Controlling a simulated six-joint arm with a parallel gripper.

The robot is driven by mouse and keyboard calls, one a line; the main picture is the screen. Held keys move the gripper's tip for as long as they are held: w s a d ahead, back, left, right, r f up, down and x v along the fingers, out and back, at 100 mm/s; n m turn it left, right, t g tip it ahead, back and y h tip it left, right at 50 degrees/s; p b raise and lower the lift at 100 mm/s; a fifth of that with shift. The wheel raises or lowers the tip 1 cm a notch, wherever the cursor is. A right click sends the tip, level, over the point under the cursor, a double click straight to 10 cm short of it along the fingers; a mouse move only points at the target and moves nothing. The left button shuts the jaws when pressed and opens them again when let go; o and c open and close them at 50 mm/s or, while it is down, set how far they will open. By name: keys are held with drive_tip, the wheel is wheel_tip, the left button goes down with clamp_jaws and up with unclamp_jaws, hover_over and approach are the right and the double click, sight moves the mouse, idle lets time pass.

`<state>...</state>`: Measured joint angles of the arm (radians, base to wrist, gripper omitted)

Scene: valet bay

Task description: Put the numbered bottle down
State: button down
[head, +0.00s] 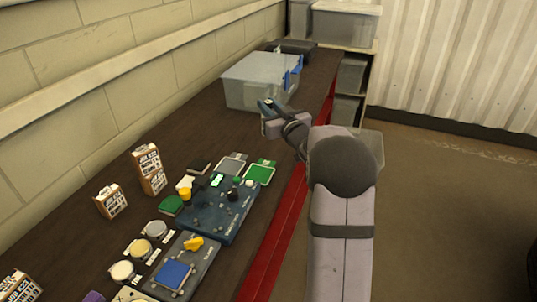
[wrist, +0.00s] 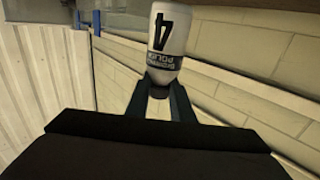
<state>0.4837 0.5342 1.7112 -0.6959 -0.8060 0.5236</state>
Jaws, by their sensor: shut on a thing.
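The numbered bottle (wrist: 167,45) is white with a black 4 and dark lettering on its label, and it has a dark cap or neck. In the wrist view its lettering appears upside down. My gripper (wrist: 160,95) is shut on the bottle's dark end, with one finger on each side. In the head view my gripper (head: 268,107) is over the far part of the bench, in front of the grey bin. I cannot make out the bottle clearly there, nor tell whether it touches a surface.
The grey bin (head: 262,78) with blue clips stands on the dark bench (head: 165,120) close beyond my gripper. The block wall (head: 110,75) runs along the left.

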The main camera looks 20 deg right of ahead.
drive_tip(key=shift+f+p, duration=0.65)
drive_tip(key=shift+f, duration=4.15)
drive_tip(key=shift+f, duration=0.1)
drive_tip(key=shift+f+b, duration=0.45)
drive_tip(key=shift+b, duration=0.1)
drive_tip(key=c, duration=1.5)
unclamp_jaws()
drive_tip(key=shift+c, duration=0.2)
drive_tip(key=shift+r, duration=0.15)
drive_tip(key=shift+r+p, duration=0.5)
drive_tip(key=shift+p, duration=0.2)
drive_tip(key=s+b, duration=0.3)
drive_tip(key=s, duration=0.9)
drive_tip(key=shift+f, duration=0.2)
